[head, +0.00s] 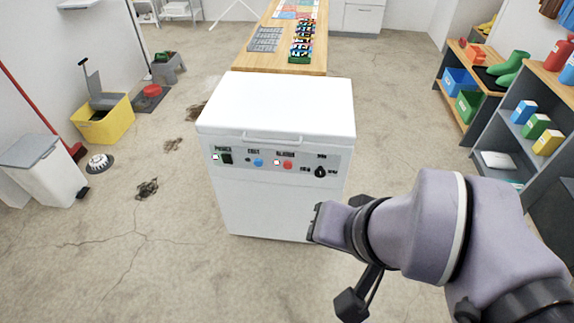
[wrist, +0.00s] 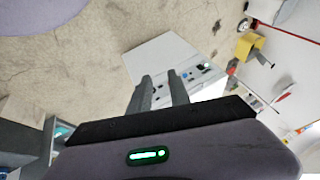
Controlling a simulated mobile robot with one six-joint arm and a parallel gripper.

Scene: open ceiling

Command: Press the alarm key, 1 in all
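The white machine (head: 275,105) stands at the centre of the head view with a grey control panel (head: 240,172) on its front. On the panel, the red alarm button (head: 288,165) sits under the alarm label, beside a small indicator (head: 277,162). A blue button (head: 258,162) and the power switch (head: 227,158) are to its left, and a black knob (head: 320,172) is to its right. My gripper (head: 316,222) is below and right of the panel. In the wrist view its two fingers (wrist: 159,77) are apart and empty, with the machine (wrist: 160,58) beyond them.
A wooden table (head: 280,45) with several small items stands behind the machine. Shelves (head: 510,110) stand at the right. A yellow bucket (head: 103,120), a white bin (head: 40,170) and dark debris (head: 147,188) are at the left. The floor left of the machine is mostly free.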

